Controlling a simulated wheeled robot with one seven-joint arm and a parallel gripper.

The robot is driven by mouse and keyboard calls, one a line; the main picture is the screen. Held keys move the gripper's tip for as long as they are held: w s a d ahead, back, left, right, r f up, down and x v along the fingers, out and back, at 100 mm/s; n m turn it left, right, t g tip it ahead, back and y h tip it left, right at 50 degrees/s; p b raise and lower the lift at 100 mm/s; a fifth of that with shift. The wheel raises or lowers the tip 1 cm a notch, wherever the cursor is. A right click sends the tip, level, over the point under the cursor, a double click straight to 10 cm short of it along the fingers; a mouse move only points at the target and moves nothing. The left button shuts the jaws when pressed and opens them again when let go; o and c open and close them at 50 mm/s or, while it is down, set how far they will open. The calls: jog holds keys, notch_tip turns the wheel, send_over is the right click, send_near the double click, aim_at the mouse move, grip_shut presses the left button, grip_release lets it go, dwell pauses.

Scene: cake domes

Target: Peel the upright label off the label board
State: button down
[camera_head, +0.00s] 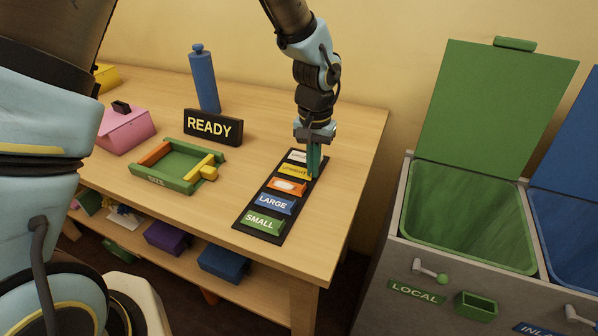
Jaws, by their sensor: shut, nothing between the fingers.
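The dark label board (243,226) lies flat on the right part of the table. It bears a column of labels: a green SMALL label (263,223), a blue LARGE label (274,204), an orange label (287,187), a yellow label (293,170) that appears to read UPRIGHT, and a white label (298,156) at the far end. My gripper (314,172) points down at the right end of the yellow label, its fingers shut and empty. I cannot tell whether the fingertips touch the label. The gripper partly hides the yellow and white labels.
A black READY sign (213,127), a blue bottle (204,80), a green SIZE tray (160,182) and a pink box (126,130) stand left of the board. An open green LOCAL bin (467,230) stands right of the table. Bare tabletop surrounds the board.

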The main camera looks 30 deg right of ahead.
jog(key=shift+s+d+r+p, duration=0.15)
jog(key=shift+s+r+p, duration=0.1)
jog(key=shift+r+p, duration=0.5)
jog(key=shift+s+d+r+p, duration=0.2)
jog(key=shift+r+p, duration=0.25)
jog(key=shift+r, duration=0.55)
dwell(0.4)
notch_tip(320, 180, up, 5)
jog(key=p, duration=0.3)
jog(key=shift+p, duration=0.3)
dwell(0.3)
jog(key=shift+w+a, duration=0.15)
